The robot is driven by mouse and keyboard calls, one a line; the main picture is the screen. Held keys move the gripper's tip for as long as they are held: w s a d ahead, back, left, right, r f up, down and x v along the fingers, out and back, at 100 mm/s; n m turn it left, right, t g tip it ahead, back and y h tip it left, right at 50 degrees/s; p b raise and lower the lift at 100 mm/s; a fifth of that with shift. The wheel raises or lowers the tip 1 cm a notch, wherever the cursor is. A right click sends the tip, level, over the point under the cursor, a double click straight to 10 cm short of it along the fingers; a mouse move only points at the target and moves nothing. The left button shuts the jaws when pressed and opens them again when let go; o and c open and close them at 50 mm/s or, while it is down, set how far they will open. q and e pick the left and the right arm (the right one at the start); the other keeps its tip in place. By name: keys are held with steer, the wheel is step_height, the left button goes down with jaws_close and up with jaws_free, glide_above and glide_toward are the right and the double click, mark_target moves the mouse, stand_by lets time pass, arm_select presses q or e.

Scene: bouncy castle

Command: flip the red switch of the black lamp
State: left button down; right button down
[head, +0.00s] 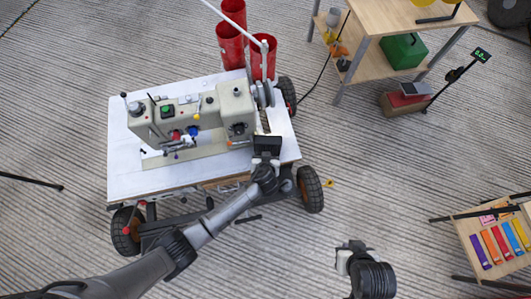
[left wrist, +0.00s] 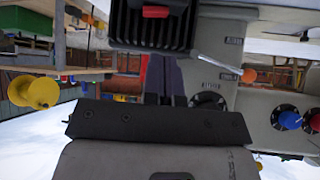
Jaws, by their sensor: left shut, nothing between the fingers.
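The black lamp (left wrist: 150,30) has a finned dark housing and fills the top middle of the left wrist view. Its red switch (left wrist: 155,12) shows on the housing near the top edge. My left gripper (left wrist: 168,70) is shut and empty, its fingers pointing at the lamp's underside in that view; whether they touch it I cannot tell. In the head view my left gripper (head: 265,134) is at the right end of the beige sewing machine (head: 190,114), and I cannot make out the lamp there. My right gripper (head: 354,247) hangs over the floor, apart from the cart; its fingers are unclear.
The machine stands on a white-topped wheeled cart (head: 122,178). Red cylinders (head: 230,45) stand behind it. A wooden shelf table (head: 385,20) is at the back right, and a rack with coloured bars (head: 525,262) at the right edge.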

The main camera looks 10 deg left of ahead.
arm_select(q)
steer(key=a+p+v, duration=0.1)
steer(key=p+v, duration=0.2)
steer(key=v, duration=0.6)
steer(key=shift+s, duration=0.45)
steer(key=shift+r, duration=0.1)
